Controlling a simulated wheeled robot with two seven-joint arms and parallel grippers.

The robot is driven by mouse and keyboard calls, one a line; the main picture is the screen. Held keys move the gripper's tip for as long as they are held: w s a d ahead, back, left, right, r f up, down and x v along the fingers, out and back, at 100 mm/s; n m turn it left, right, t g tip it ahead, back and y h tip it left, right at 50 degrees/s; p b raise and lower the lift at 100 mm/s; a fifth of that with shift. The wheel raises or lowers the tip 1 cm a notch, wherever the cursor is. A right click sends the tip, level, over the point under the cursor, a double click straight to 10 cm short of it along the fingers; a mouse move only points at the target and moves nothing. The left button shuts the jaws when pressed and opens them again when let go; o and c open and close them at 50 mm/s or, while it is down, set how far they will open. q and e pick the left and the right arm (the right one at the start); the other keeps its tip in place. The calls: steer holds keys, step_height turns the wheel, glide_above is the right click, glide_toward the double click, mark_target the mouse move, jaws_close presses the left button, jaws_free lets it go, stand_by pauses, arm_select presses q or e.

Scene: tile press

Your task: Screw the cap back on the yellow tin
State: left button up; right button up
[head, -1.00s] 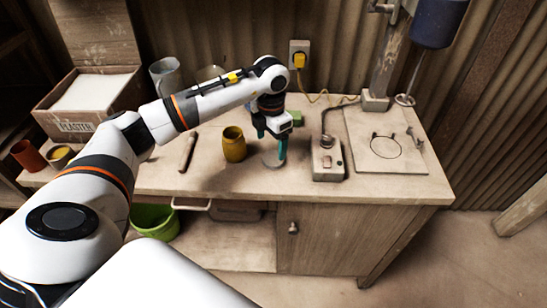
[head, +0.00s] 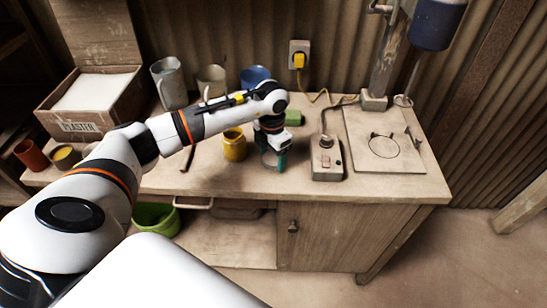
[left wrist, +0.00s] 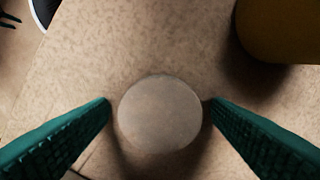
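The yellow tin (head: 234,148) stands upright on the workbench. Part of its side shows at the top right of the left wrist view (left wrist: 285,30). The cap (left wrist: 160,113), a pale grey round disc, lies on the bench top to the right of the tin. My left gripper (head: 274,158) points down over the cap. In the left wrist view its two teal fingers stand on either side of the cap, open, with a narrow gap at each side. In the head view the gripper mostly hides the cap. My right gripper is not in view.
A grey switch box (head: 326,160) with a cable stands just right of the gripper, and a green block (head: 293,118) lies behind it. A blue cup (head: 255,77) and metal mugs line the back. A press plate (head: 398,155) lies on the right. The bench's front edge is close.

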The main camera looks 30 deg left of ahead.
mark_target(272, 158)
arm_select(q)
steer(key=c, duration=0.8)
steer(key=shift+r, duration=0.1)
step_height(272, 158, up, 10)
steer(key=b, duration=0.1)
steer(key=shift+b, duration=0.35)
